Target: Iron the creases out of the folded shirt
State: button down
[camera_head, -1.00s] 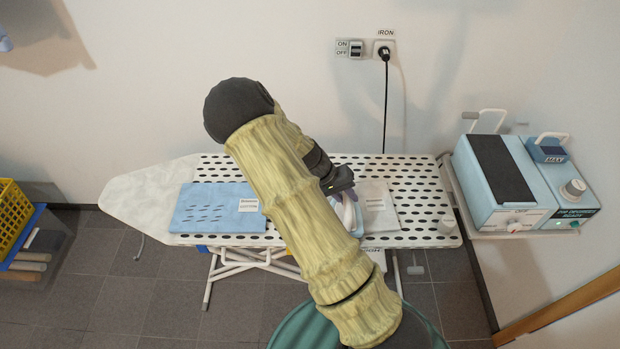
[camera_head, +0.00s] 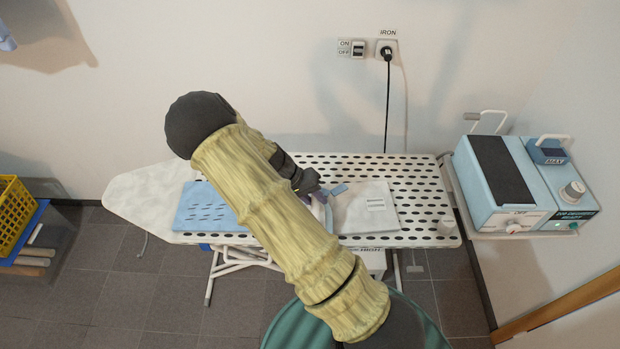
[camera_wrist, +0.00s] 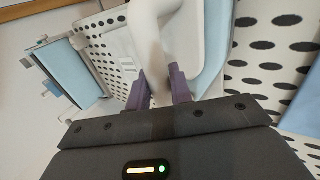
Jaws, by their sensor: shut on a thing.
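The blue folded shirt (camera_head: 207,207) lies on the left part of the ironing board, with several dark crease marks showing; my arm covers its right side and label. My gripper (camera_wrist: 160,86) is shut on the iron's white handle (camera_wrist: 146,35), its purple fingers on either side. The iron (camera_head: 329,216) is mostly hidden behind my arm in the head view, showing as a white and pale blue edge right of the shirt. I cannot tell whether its sole touches the board.
A blue machine (camera_head: 498,180) stands on a shelf at right. The wall switch (camera_head: 358,48) and plug (camera_head: 386,52) are above. A yellow crate (camera_head: 14,215) is at left.

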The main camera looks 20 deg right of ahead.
jog(key=shift+w+a+r+p, duration=0.1)
jog(key=shift+a+r+p, duration=0.2)
notch_tip(320, 180, up, 2)
jog(key=shift+d+r+p, duration=0.1)
jog(key=shift+r+p, duration=0.15)
jog(key=shift+p, duration=0.4)
notch_tip(320, 180, up, 2)
jog(key=shift+r+p, duration=0.15)
jog(key=shift+p, duration=0.75)
jog(key=shift+r+p, duration=1.1)
jog(key=shift+r, duration=0.4)
jog(key=shift+f, duration=0.1)
